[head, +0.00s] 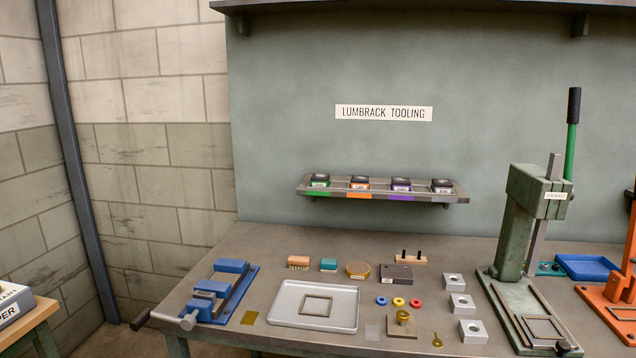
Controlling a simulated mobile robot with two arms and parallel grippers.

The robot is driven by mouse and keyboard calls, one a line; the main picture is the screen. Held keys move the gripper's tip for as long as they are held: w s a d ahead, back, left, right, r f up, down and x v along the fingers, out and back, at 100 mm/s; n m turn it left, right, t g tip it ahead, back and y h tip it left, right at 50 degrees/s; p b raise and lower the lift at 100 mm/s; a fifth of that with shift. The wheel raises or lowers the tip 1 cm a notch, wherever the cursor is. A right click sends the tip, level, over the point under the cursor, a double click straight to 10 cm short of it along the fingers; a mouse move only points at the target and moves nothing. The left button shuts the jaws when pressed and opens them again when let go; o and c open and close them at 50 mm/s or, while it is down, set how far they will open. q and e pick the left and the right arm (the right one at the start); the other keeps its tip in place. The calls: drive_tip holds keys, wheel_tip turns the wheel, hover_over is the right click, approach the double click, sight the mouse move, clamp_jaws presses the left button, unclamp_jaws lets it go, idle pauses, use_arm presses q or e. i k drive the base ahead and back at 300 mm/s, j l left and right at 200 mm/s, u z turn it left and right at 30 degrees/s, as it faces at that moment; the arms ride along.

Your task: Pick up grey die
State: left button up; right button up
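A dark grey block (396,275) with a small label lies on the bench behind the coloured rings. Three light grey square blocks with round holes stand in a column beside the green press: a far one (453,282), a middle one (461,303) and a near one (472,330). I cannot tell which of these grey pieces is the die. The rack on the wall holds several dark-topped blocks with coloured labels, one of them green (319,181). Neither of my grippers is in view.
A green lever press (527,222) stands right of the blocks, an orange press (625,280) beyond it. A blue vise (215,293) sits at the left. A metal tray (285,297) holds a square frame.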

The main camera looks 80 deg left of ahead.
sight(444, 186)
drive_tip(key=u, duration=2.3)
